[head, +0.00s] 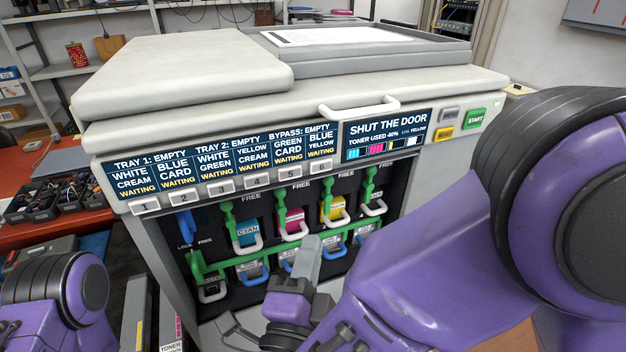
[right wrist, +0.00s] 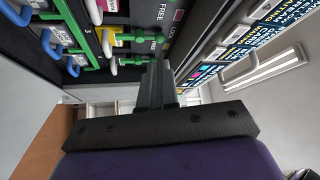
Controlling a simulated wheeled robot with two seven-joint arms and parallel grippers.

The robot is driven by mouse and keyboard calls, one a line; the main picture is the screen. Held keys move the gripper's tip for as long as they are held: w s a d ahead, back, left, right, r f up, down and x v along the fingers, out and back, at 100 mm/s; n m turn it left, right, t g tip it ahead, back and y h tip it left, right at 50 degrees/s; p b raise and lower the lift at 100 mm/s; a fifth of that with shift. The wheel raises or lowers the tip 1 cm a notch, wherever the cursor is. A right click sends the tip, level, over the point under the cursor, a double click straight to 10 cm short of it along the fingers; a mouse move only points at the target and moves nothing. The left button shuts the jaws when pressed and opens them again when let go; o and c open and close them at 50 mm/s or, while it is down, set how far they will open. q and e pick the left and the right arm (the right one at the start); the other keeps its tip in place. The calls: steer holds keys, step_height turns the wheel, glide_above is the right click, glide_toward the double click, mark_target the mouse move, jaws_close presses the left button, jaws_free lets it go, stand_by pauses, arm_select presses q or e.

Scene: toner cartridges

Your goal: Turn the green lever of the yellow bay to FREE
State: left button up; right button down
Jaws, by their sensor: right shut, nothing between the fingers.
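The yellow bay holds a yellow cartridge (head: 336,209) with a white handle, in the upper row of the open printer. Its green lever (head: 325,188) stands upright, left of the printed word FREE. In the right wrist view a green lever (right wrist: 139,38) shows beside the yellow cartridge (right wrist: 107,42), with FREE and LOCK printed nearby. My right gripper (head: 307,250) is shut and empty, in front of the bays and below the yellow one. Its fingertips (right wrist: 156,68) show near the levers in the wrist view; contact cannot be told. My left gripper is out of view.
The printer panel (head: 386,136) reads SHUT THE DOOR. The cyan (head: 247,234) and magenta (head: 292,221) cartridges sit left of the yellow one, with green levers beside them. Blue handles (head: 251,272) sit in a lower row. A red table (head: 38,178) with a parts tray stands at left.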

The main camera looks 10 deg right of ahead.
mark_target(326, 185)
steer(key=p+x, duration=0.3)
steer(key=x, duration=0.7)
steer(key=shift+d+r, duration=0.1)
steer(key=shift+w+d+p, duration=0.15)
steer(key=shift+w+p, duration=0.15)
steer(key=shift+w, duration=0.1)
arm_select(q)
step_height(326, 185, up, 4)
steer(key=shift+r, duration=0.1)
